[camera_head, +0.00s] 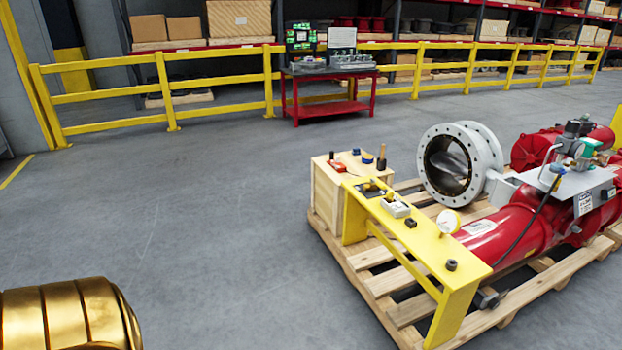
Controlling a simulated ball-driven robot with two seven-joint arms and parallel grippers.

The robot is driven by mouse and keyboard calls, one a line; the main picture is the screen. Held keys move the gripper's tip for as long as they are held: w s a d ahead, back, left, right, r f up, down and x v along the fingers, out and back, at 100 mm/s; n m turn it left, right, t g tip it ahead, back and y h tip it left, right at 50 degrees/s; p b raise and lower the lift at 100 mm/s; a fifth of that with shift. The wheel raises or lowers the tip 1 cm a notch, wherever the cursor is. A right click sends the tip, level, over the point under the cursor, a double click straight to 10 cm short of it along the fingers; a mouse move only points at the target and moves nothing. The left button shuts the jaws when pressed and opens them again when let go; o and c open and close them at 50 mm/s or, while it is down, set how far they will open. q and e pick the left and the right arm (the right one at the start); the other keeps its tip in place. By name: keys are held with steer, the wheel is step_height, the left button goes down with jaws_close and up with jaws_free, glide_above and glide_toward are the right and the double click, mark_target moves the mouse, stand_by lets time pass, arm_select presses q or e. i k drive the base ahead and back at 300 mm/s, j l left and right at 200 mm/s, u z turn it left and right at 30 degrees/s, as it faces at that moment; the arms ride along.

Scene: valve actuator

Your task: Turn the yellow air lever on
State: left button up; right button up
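The valve actuator (505,232) is a red cylinder assembly lying on a wooden pallet (367,258) at the right. A grey flanged butterfly valve (430,172) stands behind it. A yellow bench-like frame (418,235) runs along the pallet's near left side. On its top are a small white box (396,208), a round white gauge (449,221) and small dark fittings. I cannot pick out the yellow air lever for certain among these small parts. Neither gripper is in view; only a gold part of my body shows at the lower left.
A wooden crate (327,192) with small tools on top stands at the pallet's far left corner. Yellow railing (215,87), a red cart (327,108) and shelving lie behind. Grey floor (210,220) is clear left of the pallet.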

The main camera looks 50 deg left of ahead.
mark_target(380, 185)
steer(key=u, duration=1.05)
steer(key=i+z, duration=0.2)
steer(key=i, duration=0.5)
